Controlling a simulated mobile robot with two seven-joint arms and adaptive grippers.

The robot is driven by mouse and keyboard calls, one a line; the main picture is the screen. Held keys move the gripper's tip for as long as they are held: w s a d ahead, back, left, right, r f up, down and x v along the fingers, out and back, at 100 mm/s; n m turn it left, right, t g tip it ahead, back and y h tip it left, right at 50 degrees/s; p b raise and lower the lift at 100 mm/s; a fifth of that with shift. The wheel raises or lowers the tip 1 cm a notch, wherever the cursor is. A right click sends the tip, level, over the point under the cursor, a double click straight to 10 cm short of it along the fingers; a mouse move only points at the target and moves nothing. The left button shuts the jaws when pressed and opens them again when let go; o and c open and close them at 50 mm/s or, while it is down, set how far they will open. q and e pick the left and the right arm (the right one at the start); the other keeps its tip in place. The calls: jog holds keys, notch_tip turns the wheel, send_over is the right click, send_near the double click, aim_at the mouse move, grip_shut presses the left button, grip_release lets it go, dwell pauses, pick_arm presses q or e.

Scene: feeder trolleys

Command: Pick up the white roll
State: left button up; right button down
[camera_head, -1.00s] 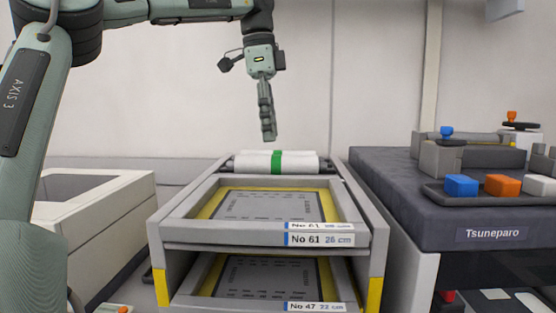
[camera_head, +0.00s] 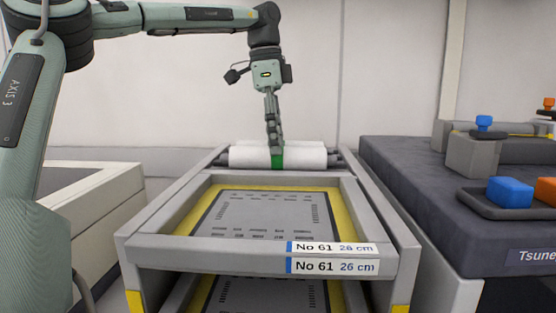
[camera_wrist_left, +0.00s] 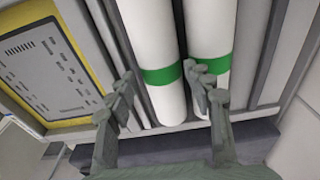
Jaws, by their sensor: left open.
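Two white rolls with green bands lie side by side across the back of the feeder trolley in the left wrist view, a left one (camera_wrist_left: 155,40) and a right one (camera_wrist_left: 208,30). In the head view the front white roll (camera_head: 305,157) shows behind the top tray. My left gripper (camera_head: 275,148) points down at the green band, in front of the roll's middle in the picture. In the left wrist view its open fingers (camera_wrist_left: 158,75) appear on either side of the left roll near the band, the right finger overlapping the right roll. Contact cannot be told. My right gripper is not in view.
The trolley's top tray (camera_head: 190,256) carries a yellow-edged plate and "No 61" labels. A dark-topped unit (camera_head: 420,195) with blue and orange blocks stands right. A pale box (camera_head: 110,200) stands left. The wall is behind.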

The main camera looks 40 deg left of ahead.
pick_arm(q)
jog(key=shift+f, duration=0.85)
jog(key=shift+w, duration=0.1)
jog(key=c, duration=0.9)
